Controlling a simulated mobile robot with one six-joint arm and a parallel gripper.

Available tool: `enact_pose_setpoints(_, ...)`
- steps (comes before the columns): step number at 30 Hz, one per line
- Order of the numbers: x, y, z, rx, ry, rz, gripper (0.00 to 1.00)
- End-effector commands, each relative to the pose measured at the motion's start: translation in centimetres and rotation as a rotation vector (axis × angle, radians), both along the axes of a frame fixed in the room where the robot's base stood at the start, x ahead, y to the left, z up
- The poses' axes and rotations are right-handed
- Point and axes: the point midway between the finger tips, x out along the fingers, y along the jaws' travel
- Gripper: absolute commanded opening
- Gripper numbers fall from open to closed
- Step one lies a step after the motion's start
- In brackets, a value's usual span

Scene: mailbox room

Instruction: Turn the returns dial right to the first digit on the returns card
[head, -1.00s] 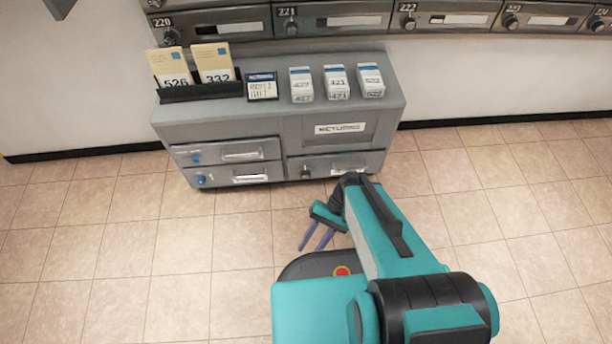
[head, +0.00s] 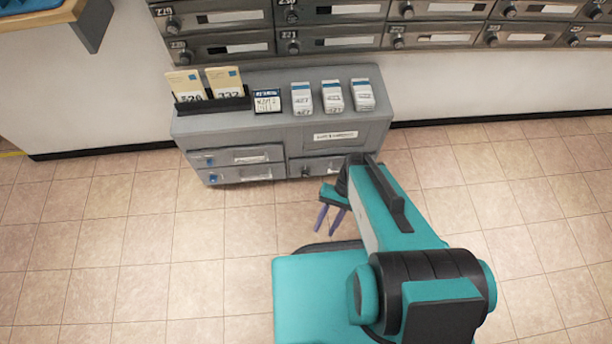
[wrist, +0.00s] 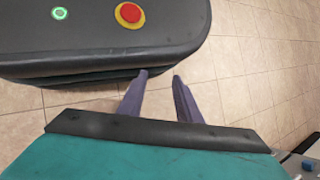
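The grey returns cabinet (head: 285,128) stands on the floor against the wall in the head view. A dark dial (head: 306,174) shows at the left of its lower right drawer, under a white label plate (head: 336,136) whose text is blurred. The dial's setting is too small to read. The returns card (head: 267,101), with a dark header and handwritten lines, stands on the cabinet top; its digits are not legible. My gripper (head: 327,231) hangs in front of the cabinet, pointing down, apart from the dial. It is open and empty, also in the wrist view (wrist: 160,76).
A black holder (head: 213,103) with two numbered cream cards and several white boxes (head: 332,97) stand on the cabinet. Mailboxes (head: 335,40) line the wall above. A shelf (head: 60,20) juts in at upper left. Tiled floor in front is clear.

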Motion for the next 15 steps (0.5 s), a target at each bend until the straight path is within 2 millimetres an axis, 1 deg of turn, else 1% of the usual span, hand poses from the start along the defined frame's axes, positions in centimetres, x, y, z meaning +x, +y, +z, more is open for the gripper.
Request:
enact_pose_setpoints(1,-0.1,-0.1,1.6,-0.009,-0.002,0.007,0.31)
enact_pose_setpoints(15,-1.0,-1.8,7.9,-0.086,-0.021,0.074,0.31)
